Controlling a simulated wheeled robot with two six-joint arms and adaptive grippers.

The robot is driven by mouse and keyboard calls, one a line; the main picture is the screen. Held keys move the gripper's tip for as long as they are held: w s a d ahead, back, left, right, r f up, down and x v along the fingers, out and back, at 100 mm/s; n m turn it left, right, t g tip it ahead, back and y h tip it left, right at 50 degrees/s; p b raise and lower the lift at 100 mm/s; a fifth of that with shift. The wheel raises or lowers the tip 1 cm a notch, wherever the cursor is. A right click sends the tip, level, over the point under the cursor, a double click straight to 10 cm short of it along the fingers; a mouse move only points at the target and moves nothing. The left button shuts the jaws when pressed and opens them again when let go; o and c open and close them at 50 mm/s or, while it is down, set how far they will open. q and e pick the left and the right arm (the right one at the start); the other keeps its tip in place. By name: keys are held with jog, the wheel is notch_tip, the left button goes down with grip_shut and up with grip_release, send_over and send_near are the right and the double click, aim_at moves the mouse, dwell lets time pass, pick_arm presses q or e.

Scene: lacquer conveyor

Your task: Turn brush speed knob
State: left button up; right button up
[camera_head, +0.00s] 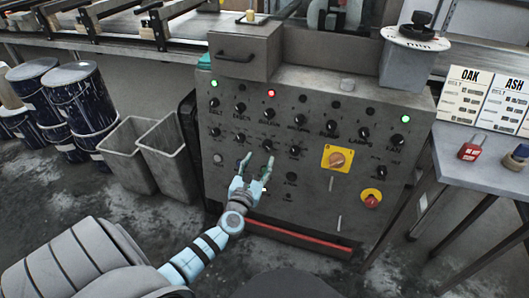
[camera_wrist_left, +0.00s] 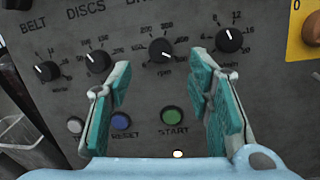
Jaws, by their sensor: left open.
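The grey control panel (camera_head: 318,172) faces me with two rows of black knobs. In the left wrist view, a black knob (camera_wrist_left: 161,50) with a scale marked rpm sits under a partly cut-off label that seems to start with BR. I take it for the brush speed knob; it also shows in the lower row in the head view (camera_head: 267,145). My left gripper (camera_head: 255,167) is open and empty in front of the panel. Its teal-padded fingers (camera_wrist_left: 162,80) point at the panel, either side of this knob's column. Contact cannot be told.
Other knobs flank it: one to the right (camera_wrist_left: 230,40), one to the left (camera_wrist_left: 98,62). A green START button (camera_wrist_left: 172,115) and blue RESET button (camera_wrist_left: 121,121) lie below. The yellow rotary switch (camera_head: 337,158) and red emergency button (camera_head: 371,198) are further right. Grey bins (camera_head: 129,152) stand left.

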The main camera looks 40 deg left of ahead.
aim_at(266, 145)
pick_arm(q)
jog(key=b+x, duration=0.1)
jog(key=x, duration=0.3)
jog(key=shift+w+a+f, duration=0.15)
jog(key=shift+w, duration=0.15)
jog(key=shift+w+a, duration=0.2)
jog(key=shift+w, duration=0.4)
jog(key=shift+w+a, duration=0.2)
jog(key=shift+w, duration=0.2)
pick_arm(e)
jog(key=shift+w+a+f, duration=0.2)
jog(key=shift+w+f, duration=0.5)
jog(key=shift+w, duration=0.2)
pick_arm(q)
jog(key=shift+c, duration=0.6)
grip_shut()
